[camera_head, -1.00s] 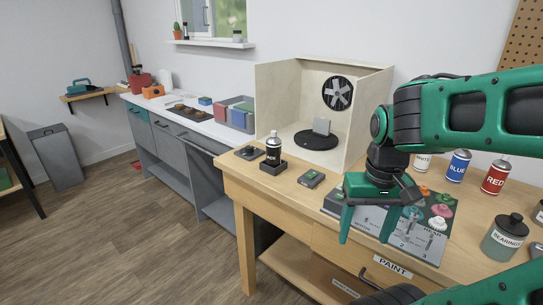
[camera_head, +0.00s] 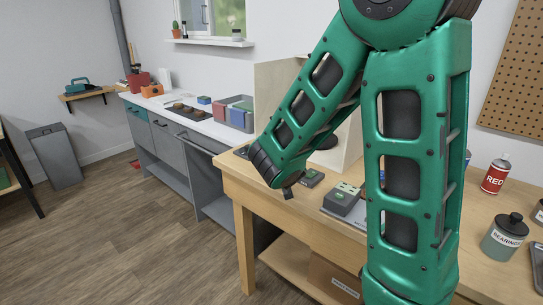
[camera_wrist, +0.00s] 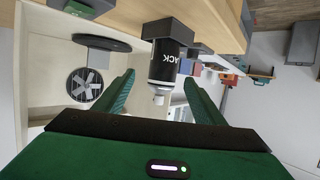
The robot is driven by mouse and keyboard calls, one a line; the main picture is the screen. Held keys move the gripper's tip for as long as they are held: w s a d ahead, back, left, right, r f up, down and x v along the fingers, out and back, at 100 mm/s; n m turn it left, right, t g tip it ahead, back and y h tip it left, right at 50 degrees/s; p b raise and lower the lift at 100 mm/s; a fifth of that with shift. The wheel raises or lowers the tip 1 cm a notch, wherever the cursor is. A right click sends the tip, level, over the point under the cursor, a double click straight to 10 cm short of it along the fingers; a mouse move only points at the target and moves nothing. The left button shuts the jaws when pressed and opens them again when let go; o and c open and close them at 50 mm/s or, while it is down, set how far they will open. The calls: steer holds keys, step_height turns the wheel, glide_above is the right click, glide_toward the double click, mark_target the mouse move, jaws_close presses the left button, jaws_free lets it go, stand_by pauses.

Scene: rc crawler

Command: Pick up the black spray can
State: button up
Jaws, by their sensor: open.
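The black spray can (camera_wrist: 163,67) shows in the wrist view, upside down in that picture, with a white nozzle and white letters reading "ACK". It stands in a dark square holder (camera_wrist: 170,30). My gripper (camera_wrist: 160,80) is open, with one green finger on each side of the can's outline. I cannot tell from this view how far the fingertips are from the can. In the head view my arm hides the can, its holder and most of my gripper.
The wooden spray booth (camera_head: 285,75) stands behind my arm; its fan (camera_wrist: 87,84) shows in the wrist view. A small dark box (camera_head: 311,178) lies on the workbench (camera_head: 262,204). A red can (camera_head: 495,177) and the bearings jar (camera_head: 504,240) stand at the right.

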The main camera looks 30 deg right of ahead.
steer(key=x, duration=1.1)
steer(key=shift+w+a+r, duration=0.2)
steer(key=shift+w+r, duration=0.15)
steer(key=c, duration=1.3)
